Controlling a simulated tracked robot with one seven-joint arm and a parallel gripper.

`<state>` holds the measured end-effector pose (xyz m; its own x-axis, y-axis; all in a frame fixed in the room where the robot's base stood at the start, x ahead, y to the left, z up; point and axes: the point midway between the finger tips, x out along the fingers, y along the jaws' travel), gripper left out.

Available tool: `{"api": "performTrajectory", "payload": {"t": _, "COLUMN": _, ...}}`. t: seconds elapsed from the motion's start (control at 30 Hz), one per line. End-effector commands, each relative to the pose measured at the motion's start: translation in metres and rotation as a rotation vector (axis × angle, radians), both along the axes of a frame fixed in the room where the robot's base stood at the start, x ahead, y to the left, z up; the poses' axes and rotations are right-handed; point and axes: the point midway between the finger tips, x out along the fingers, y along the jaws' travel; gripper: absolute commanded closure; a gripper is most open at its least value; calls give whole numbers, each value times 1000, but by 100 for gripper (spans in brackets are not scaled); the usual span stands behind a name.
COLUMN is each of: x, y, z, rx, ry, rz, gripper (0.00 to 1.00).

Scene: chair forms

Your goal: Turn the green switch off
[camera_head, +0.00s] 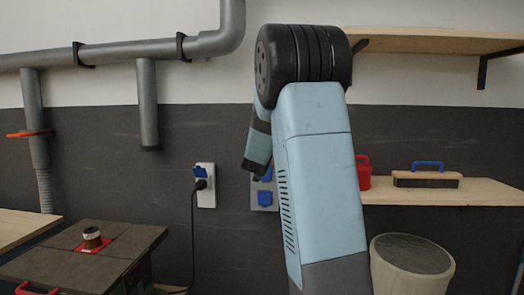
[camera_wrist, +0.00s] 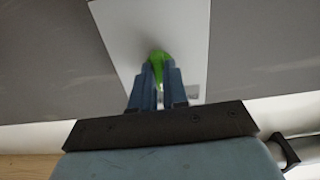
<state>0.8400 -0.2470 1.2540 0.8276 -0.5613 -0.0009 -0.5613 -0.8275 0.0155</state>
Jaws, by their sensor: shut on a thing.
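The green switch (camera_wrist: 158,59) shows in the wrist view as a small bright green piece on a light grey plate (camera_wrist: 120,20) fixed to the wall. My gripper (camera_wrist: 159,77) has its two blue fingers on either side of the switch and is shut on it. The fingers cover much of the switch, so I cannot tell which way it is set. In the head view my arm stands in front of the wall, and it hides the gripper and the switch.
In the head view, a wall socket (camera_head: 206,186) with a black plug is left of my arm. A shelf (camera_head: 438,193) with a red can (camera_head: 362,178) and a brush (camera_head: 427,178) is at right. Grey pipes (camera_head: 146,100) run along the wall. A machine table (camera_head: 66,265) stands lower left.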

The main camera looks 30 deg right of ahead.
Motion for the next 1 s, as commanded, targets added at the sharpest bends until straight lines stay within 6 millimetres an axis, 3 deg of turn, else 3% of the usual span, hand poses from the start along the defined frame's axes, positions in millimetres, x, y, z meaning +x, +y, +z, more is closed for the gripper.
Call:
{"api": "performTrajectory", "payload": {"t": 0.1, "x": 2, "y": 2, "z": 1, "rx": -2, "ry": -1, "rz": 5, "gripper": 100}}
{"api": "performTrajectory", "payload": {"t": 0.13, "x": 2, "y": 2, "z": 1, "rx": -2, "ry": -1, "rz": 5, "gripper": 84}}
{"api": "performTrajectory", "payload": {"t": 0.4, "x": 1, "y": 1, "z": 1, "rx": -1, "ry": -1, "rz": 2, "gripper": 61}}
{"api": "performTrajectory", "payload": {"t": 0.77, "x": -6, "y": 6, "z": 1, "rx": 0, "ry": -1, "rz": 3, "gripper": 61}}
{"api": "performTrajectory", "payload": {"t": 1.0, "x": -38, "y": 28, "z": 1, "rx": 1, "ry": -3, "rz": 3, "gripper": 61}}
